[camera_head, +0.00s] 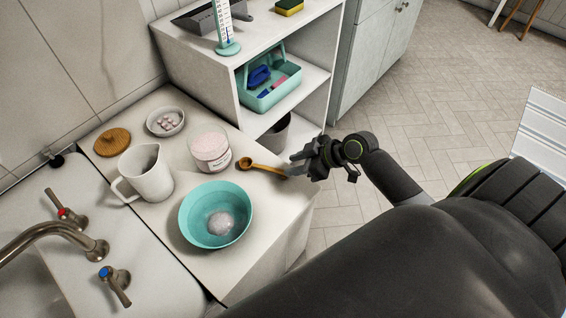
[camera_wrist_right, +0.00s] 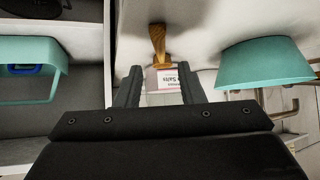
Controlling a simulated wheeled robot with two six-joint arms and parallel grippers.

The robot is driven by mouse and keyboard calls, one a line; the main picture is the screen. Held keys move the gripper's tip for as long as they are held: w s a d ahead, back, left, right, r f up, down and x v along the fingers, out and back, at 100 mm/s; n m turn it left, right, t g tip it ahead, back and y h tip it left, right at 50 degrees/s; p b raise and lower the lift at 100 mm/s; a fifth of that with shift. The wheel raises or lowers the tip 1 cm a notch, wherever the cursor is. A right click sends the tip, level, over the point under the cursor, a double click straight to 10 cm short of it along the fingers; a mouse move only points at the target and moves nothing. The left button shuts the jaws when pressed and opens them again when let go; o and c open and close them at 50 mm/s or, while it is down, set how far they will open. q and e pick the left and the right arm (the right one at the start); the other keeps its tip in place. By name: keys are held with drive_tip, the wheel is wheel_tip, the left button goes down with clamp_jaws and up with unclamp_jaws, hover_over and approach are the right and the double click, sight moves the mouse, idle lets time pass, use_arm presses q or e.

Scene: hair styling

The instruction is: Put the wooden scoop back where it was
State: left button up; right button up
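The wooden scoop (camera_head: 262,168) lies on the white counter, to the right of the salts jar (camera_head: 211,150), with its handle pointing right. My right gripper (camera_head: 297,164) is just beyond the handle end at the counter's right edge, open and with nothing between its fingers. In the right wrist view the open fingers (camera_wrist_right: 159,88) point towards the scoop (camera_wrist_right: 158,45) and the jar's label (camera_wrist_right: 167,79). Whether a finger touches the handle cannot be told. My left gripper is not in view.
A teal bowl (camera_head: 190,226) with a pale lump in it stands in front of the jar. A white pitcher (camera_head: 150,177), a small dish (camera_head: 150,122) and a round wooden lid (camera_head: 112,138) are farther left. A shelf unit (camera_head: 283,52) with a teal caddy (camera_head: 270,97) stands behind.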

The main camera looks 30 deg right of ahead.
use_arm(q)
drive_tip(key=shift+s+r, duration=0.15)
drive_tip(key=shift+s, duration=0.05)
use_arm(e)
drive_tip(key=v, duration=0.6)
